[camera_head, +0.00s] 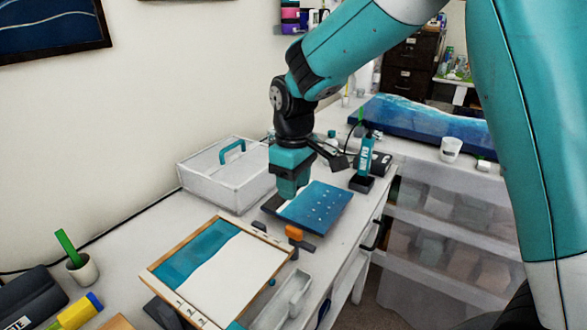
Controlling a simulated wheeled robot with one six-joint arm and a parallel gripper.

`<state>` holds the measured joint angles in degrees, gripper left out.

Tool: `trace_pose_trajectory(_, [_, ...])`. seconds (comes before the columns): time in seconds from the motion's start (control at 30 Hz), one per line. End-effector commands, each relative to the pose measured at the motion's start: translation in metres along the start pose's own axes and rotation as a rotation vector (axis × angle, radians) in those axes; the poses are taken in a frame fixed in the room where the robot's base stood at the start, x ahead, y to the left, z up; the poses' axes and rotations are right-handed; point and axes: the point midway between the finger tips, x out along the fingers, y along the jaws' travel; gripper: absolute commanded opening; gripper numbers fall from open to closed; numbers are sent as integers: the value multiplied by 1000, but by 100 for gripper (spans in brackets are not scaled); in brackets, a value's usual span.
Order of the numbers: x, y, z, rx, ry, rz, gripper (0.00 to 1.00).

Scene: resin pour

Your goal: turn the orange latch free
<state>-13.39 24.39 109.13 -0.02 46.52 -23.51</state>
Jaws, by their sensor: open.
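The orange latch (294,232) is a small block at the near edge of a blue ocean-patterned panel (322,207), between it and a wood-framed board. A dark piece lies beside the latch. My gripper (287,194) points down over the left part of the blue panel, behind the latch and slightly left of it. It is apart from the latch in the picture. The fingertips are small and partly merge with the panel, so any contact there cannot be told. I see nothing held in the jaws, which are open.
A white box with a teal handle (205,183) stands left of my gripper. The wood-framed board (250,275) and a white tray (283,303) lie in front. A teal tool in a dark stand (361,183) is to the right. The table's right edge is close.

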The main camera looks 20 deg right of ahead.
Motion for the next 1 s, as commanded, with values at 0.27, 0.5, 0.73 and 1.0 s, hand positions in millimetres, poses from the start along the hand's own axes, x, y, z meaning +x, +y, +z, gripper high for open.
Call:
trace_pose_trajectory(0.27, [-40, 0, 0, 0, 2, 1, 43])
trace_pose_trajectory(0.5, [-46, 0, 0, 0, -1, -1, 43])
trace_pose_trajectory(0.73, [-46, 0, 0, 0, -1, -1, 43])
trace_pose_trajectory(1.0, [-60, -29, 26, -4, 45, -33, 43])
